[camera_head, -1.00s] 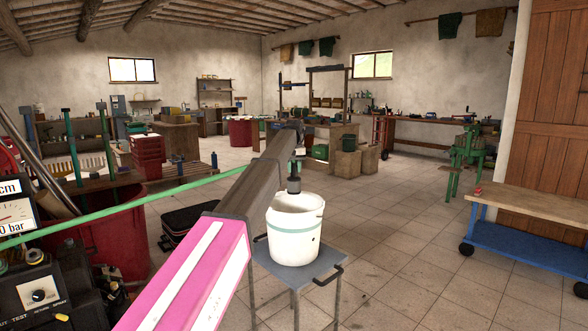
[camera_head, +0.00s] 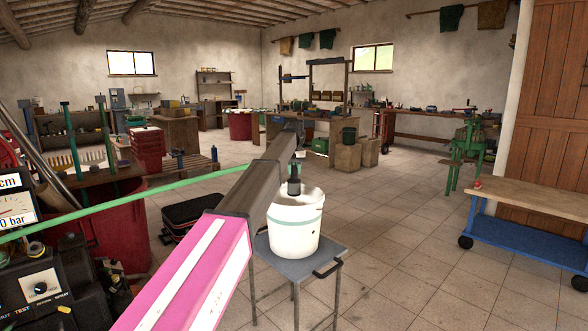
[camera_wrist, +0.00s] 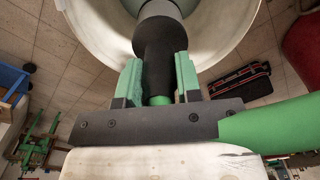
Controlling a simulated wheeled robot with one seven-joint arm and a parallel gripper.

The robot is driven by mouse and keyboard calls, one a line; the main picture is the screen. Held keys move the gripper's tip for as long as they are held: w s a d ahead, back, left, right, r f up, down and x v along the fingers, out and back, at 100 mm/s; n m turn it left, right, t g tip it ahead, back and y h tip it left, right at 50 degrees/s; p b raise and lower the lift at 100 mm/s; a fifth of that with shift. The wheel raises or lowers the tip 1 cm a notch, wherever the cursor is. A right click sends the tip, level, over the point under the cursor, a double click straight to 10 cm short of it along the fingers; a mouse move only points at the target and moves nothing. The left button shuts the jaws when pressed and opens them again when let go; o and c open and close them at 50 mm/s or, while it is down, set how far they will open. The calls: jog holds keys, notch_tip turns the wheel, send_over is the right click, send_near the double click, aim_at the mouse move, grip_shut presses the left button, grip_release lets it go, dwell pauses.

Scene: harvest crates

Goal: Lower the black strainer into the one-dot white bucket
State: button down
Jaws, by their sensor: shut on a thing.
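The white bucket (camera_head: 293,233) with a pale green band stands on a small grey table in the head view. In the head view the strainer's dark part (camera_head: 294,187) is at the rim. The strainer's lower end is hidden.
The small grey table (camera_head: 290,268) has a black side handle. A black case (camera_head: 190,212) lies on the floor to the left, beside a big red tub (camera_head: 100,230). A blue wheeled bench (camera_head: 530,215) stands at right. The tiled floor between is free.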

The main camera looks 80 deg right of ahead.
notch_tip(320, 180, down, 21)
dwell(4.2)
jog(key=shift+f, duration=1.6)
dwell(1.3)
